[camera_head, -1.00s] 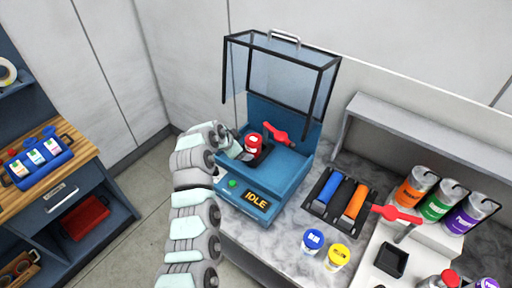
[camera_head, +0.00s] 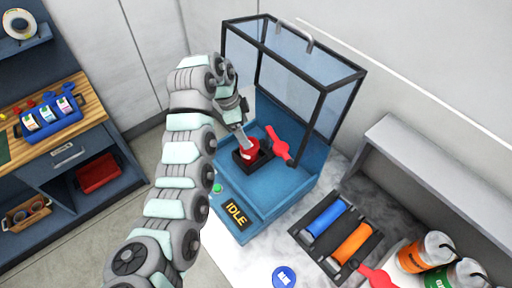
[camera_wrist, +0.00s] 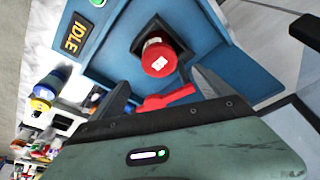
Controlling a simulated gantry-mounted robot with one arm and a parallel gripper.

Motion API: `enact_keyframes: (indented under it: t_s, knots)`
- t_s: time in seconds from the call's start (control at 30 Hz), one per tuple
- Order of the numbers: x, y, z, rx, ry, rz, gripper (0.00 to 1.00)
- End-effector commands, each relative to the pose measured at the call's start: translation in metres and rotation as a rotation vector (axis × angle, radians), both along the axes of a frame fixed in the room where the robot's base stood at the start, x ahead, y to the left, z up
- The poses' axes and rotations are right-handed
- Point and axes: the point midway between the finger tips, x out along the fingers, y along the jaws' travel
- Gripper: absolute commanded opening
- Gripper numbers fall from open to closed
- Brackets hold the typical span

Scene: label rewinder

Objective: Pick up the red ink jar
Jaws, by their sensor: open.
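The red ink jar (camera_head: 250,148) stands in a dark square holder on the bed of the blue machine (camera_head: 262,192), under its raised clear guard. My gripper (camera_head: 246,140) is over the machine bed, close to the jar, with one finger seen just by the jar's upper left. In the wrist view the jar (camera_wrist: 159,58) shows its red lid with a white label, ahead of my gripper (camera_wrist: 160,95). The two fingers are spread apart with no object held between them. The jar looks upright. Whether a finger touches it I cannot tell.
A red handle (camera_head: 278,144) stands right beside the jar. The black-framed clear guard (camera_head: 300,65) rises over the machine. An IDLE display (camera_head: 236,214) is on the front. A tray with blue and orange rollers (camera_head: 337,232) lies to the right.

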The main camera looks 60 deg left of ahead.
Motion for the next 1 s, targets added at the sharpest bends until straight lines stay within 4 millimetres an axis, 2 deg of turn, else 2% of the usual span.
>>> enact_keyframes:
  t_s: [0.03, 0.2, 0.47, 0.83, 1.0]
  knots:
    - [0.004, -0.003, -0.011, -0.003, 0.001, -0.003, 0.90]
    - [0.008, -0.004, -0.032, 0.000, 0.001, -0.001, 0.90]
    - [0.010, -0.004, -0.041, -0.001, 0.002, -0.001, 0.90]
    - [0.015, -0.005, -0.080, -0.003, 0.004, -0.002, 0.90]
    - [0.018, -0.005, -0.088, 0.003, 0.001, 0.000, 0.90]
